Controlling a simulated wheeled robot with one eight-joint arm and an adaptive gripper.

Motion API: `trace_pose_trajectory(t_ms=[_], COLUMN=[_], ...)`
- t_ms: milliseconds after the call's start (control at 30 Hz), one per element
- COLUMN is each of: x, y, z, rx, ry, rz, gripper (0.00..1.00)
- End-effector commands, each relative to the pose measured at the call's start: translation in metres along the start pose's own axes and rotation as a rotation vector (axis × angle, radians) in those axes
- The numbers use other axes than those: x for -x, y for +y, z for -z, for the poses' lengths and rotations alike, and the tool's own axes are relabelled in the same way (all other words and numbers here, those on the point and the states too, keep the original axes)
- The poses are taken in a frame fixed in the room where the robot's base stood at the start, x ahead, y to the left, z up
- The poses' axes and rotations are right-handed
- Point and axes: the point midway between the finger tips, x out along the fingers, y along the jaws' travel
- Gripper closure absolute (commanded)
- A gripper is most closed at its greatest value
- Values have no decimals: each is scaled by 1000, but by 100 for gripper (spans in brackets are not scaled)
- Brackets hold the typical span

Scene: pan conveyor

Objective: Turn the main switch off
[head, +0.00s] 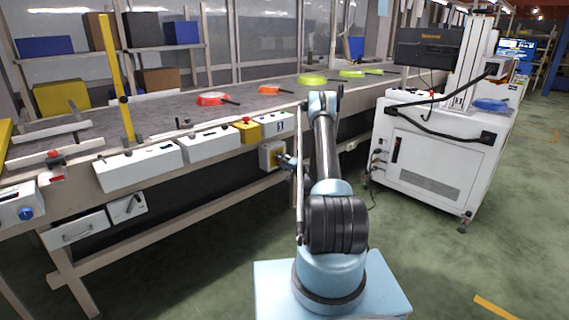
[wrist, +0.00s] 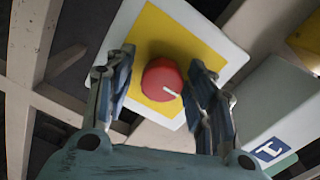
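The main switch is a red round knob (wrist: 162,80) with a short white mark pointing to the lower right. It sits on a yellow plate (wrist: 165,35) on a white box (head: 265,155) below the conveyor's front edge. My gripper (wrist: 162,88) is open, with one finger on each side of the knob. A narrow gap seems to show on both sides. In the head view, my gripper (head: 288,161) is right at the box and hides part of its front.
The conveyor (head: 150,118) carries red, orange and yellow-green pans. Along its edge are white control boxes (head: 137,165) and a yellow box with a red button (head: 245,129). A white cabinet (head: 425,158) stands at the right. Green floor is open at the far right.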

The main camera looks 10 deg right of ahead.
Motion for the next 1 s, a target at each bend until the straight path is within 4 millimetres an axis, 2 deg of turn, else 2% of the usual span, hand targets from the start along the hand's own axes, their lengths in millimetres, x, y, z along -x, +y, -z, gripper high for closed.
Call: trace_pose_trajectory(t_ms=[367,467,800,1000], x=[4,12,61,73], y=[-1,-1,1,1], z=[2,3,2,2], rx=[-2,-2,-2,-2], ry=[4,5,3,2], rz=[1,0,0,0], gripper=[44,44,44,44])
